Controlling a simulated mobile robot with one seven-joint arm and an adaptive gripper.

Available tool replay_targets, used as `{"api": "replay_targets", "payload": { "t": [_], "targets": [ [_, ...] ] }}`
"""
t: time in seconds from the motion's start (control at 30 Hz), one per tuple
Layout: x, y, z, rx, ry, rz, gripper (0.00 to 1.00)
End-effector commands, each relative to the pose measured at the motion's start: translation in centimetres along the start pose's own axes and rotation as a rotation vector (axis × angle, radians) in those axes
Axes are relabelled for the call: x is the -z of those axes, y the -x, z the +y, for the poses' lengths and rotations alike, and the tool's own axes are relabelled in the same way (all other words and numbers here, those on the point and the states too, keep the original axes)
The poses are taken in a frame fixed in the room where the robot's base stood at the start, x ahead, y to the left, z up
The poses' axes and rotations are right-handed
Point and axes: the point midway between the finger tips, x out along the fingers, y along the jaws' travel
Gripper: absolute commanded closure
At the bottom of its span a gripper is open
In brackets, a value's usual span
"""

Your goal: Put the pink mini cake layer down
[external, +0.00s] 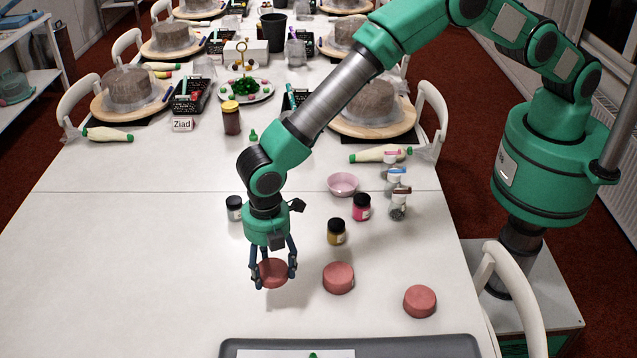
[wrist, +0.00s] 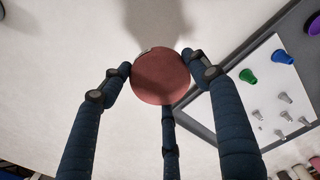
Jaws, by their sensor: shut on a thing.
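A pink mini cake layer (external: 272,273) is held between the fingers of my gripper (external: 273,275) over the near part of the white table. In the wrist view the same round pink layer (wrist: 160,76) sits between the dark blue fingertips of my gripper (wrist: 161,80), with a shadow beside it on the table. I cannot tell how far its underside is from the table. Two more pink layers lie on the table to the right, one close by (external: 338,278) and one farther right (external: 420,301).
A grey tray (external: 440,346) with a white sheet lies at the near edge. Small jars, one yellow (external: 336,231), one pink (external: 361,207) and one pale (external: 234,208), and a pink bowl (external: 343,184) stand behind. The table left of my gripper is clear.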

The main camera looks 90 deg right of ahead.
Motion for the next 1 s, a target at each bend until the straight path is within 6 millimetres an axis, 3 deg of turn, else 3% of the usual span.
{"api": "replay_targets", "payload": {
  "t": [0.37,0.8,1.0],
  "targets": [
    [0.0,-0.6,-0.1,0.001,-0.001,-0.001,0.66],
    [-0.1,-5.9,-0.1,0.001,-0.001,0.0,0.66],
    [0.0,-6.3,0.0,0.0,-0.002,0.0,0.66]
  ]
}}
